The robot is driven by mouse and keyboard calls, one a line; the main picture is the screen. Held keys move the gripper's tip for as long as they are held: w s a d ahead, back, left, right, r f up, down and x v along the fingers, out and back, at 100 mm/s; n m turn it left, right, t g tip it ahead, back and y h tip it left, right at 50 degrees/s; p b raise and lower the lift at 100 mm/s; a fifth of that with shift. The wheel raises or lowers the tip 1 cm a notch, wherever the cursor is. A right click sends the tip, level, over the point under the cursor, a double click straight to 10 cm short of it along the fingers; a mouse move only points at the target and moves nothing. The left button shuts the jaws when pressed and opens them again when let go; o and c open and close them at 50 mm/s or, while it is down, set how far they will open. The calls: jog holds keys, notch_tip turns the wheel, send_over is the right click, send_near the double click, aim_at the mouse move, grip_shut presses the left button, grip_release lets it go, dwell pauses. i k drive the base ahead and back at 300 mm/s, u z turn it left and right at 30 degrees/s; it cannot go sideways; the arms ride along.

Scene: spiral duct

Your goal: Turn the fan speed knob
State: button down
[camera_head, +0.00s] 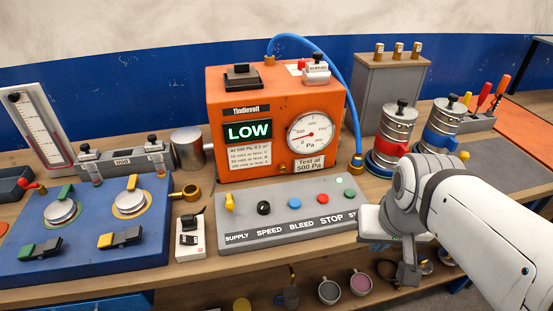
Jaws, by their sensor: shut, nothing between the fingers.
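The fan speed knob (263,207) is a small black round knob on the sloped grey control panel (245,240), above the printed word SPEED. It stands between the yellow SUPPLY lever (229,201) and the blue BLEED button (295,202). My gripper (408,279) is at the right, below my white wrist, off the panel's right end and near the bench's front edge. It is shut and empty, well apart from the knob. My wrist hides the panel's right end and part of its last label.
An orange fan box (270,100) with a LOW display and a pressure gauge (311,132) stands behind the panel. A blue hose (345,85) arches to its right. Metal canisters (395,130) stand at right. A blue panel (85,230) and a small white box (190,238) stand left.

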aim_at(264, 206)
jog(key=u, duration=1.9)
jog(key=k, duration=0.65)
jog(key=z, duration=1.2)
jog(key=i, duration=0.5)
